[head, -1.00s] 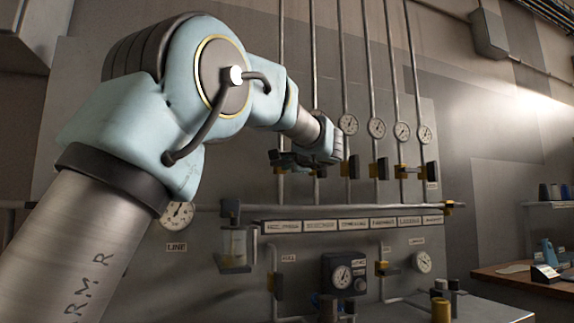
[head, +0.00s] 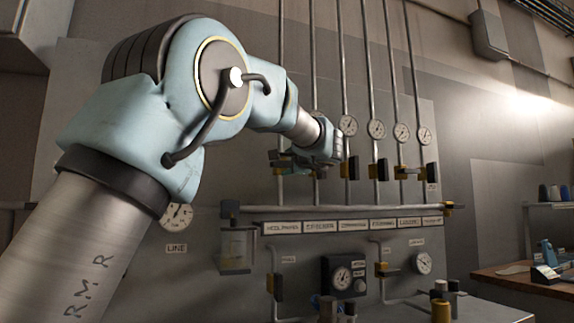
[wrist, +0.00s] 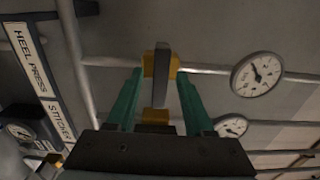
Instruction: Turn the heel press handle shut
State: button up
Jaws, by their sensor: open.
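The heel press handle (wrist: 162,75) is a grey bar on a yellow valve body (wrist: 148,66). In the wrist view it lies across its pipe (wrist: 105,62). My gripper (wrist: 160,78) is open, with one green finger on each side of the handle. A gap shows between the handle and each finger. In the head view my gripper (head: 285,160) is at the leftmost pipes of the wall panel, and it largely hides this handle. The "HEEL PRESS" label (wrist: 32,62) is at the left of the wrist view.
A gauge (wrist: 257,74) sits on the same pipe. Another yellow valve (wrist: 155,115) is close beside, partly behind my gripper. More dark-handled valves (head: 382,169) line the pipes to the right. A horizontal pipe (head: 350,208) runs below them. A bench (head: 520,280) stands at far right.

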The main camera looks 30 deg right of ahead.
jog(key=s+a+b, duration=0.1)
jog(key=s+b, duration=0.2)
jog(key=s, duration=0.7)
jog(key=shift+s+a, duration=0.15)
jog(key=shift+s, duration=0.2)
